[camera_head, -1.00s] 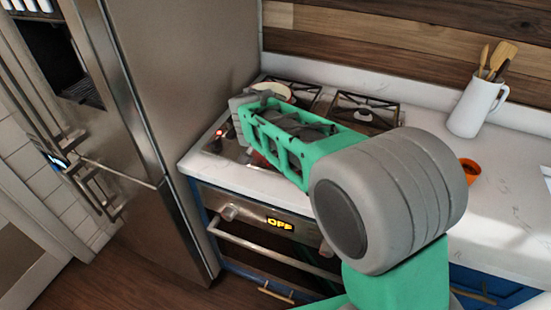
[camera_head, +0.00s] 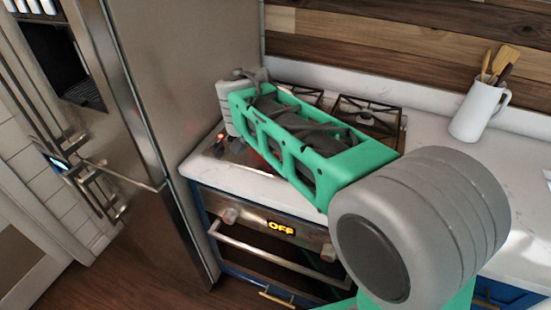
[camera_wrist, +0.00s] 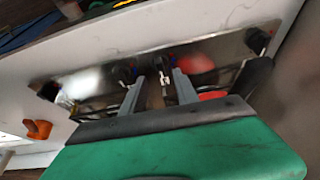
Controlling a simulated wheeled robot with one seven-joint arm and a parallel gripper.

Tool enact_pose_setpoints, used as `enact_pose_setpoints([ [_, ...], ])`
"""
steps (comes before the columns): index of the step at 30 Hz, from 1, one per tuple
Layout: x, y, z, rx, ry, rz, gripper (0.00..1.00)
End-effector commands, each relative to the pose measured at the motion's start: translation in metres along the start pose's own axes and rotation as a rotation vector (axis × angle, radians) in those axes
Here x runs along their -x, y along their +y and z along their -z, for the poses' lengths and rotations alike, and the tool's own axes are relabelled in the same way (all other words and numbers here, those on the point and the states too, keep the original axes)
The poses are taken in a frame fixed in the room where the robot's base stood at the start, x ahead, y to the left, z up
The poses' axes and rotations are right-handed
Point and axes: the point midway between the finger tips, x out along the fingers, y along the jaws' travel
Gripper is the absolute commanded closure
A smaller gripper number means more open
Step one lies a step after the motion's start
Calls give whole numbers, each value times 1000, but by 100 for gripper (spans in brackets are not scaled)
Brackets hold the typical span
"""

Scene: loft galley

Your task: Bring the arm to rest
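My gripper shows in the wrist view (camera_wrist: 160,82), with its two grey fingers apart and a gap between them. I see nothing clearly held. In the head view the fingers are hidden behind my green and grey arm, which reaches over the stove top (camera_head: 212,150). The stove's steel top (camera_wrist: 100,80) lies beyond the fingers in the wrist view. The arm's height above it is hard to judge.
A steel fridge (camera_head: 180,90) stands close on the left. A white jug (camera_head: 478,108) with wooden utensils stands on the counter (camera_head: 520,160) at the right. An orange cup (camera_wrist: 38,129) shows in the wrist view. The oven (camera_head: 270,245) display reads OFF.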

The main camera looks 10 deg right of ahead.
Motion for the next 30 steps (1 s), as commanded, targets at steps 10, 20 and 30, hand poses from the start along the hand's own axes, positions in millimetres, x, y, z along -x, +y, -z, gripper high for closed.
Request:
enact_pose_setpoints([
  [10,8,0,-1,1,-2,-1,64],
  [20,-4,-9,-19,294,-32,25,64],
  [30,-35,54,-161,821,-244,163,64],
])
